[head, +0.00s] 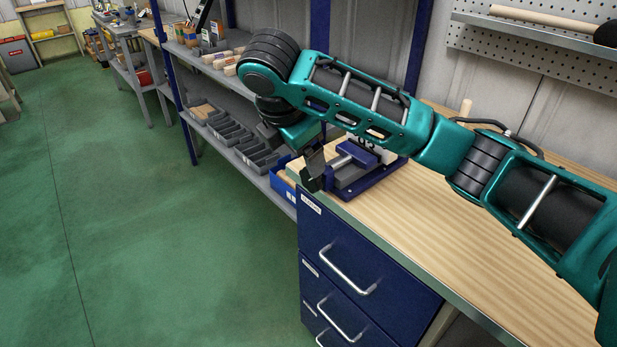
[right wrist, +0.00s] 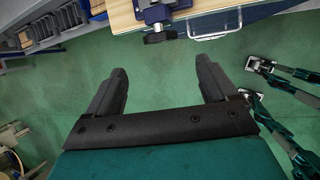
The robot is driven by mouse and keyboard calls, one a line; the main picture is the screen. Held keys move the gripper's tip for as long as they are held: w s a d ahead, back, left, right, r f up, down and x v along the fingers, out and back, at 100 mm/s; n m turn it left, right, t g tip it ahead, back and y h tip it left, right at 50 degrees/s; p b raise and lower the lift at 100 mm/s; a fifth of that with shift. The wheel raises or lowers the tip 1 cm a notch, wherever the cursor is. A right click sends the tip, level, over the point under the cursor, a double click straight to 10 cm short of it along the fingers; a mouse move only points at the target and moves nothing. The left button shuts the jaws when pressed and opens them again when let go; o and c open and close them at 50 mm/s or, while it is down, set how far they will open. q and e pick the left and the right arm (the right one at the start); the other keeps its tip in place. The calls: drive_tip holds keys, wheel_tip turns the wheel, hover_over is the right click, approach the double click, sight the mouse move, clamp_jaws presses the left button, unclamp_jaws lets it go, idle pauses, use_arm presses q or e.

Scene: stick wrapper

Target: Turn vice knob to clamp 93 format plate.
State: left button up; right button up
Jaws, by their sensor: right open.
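The blue vice (head: 376,180) stands on the wooden workbench near its left end, partly hidden by my right arm. A light plate with dark characters (head: 364,142) shows just above the vice, mostly covered by the arm, so its number is not clear. My right gripper (head: 318,170) is at the vice's near left side. In the right wrist view, its two black fingers (right wrist: 163,82) are wide apart and empty. The black vice knob (right wrist: 160,34) lies ahead of them, between their lines and apart from both. My left gripper does not show.
The workbench (head: 470,235) has blue drawers (head: 345,265) with metal handles below. Shelves with grey bins (head: 232,138) stand to the left, and a blue bin (head: 284,184) sits beside the bench end. The green floor (head: 150,240) is clear.

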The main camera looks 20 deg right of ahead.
sight(309, 179)
drive_tip(key=x, duration=1.2)
drive_tip(key=shift+f, duration=0.15)
drive_tip(key=shift+c, duration=0.4)
drive_tip(key=c, duration=0.9)
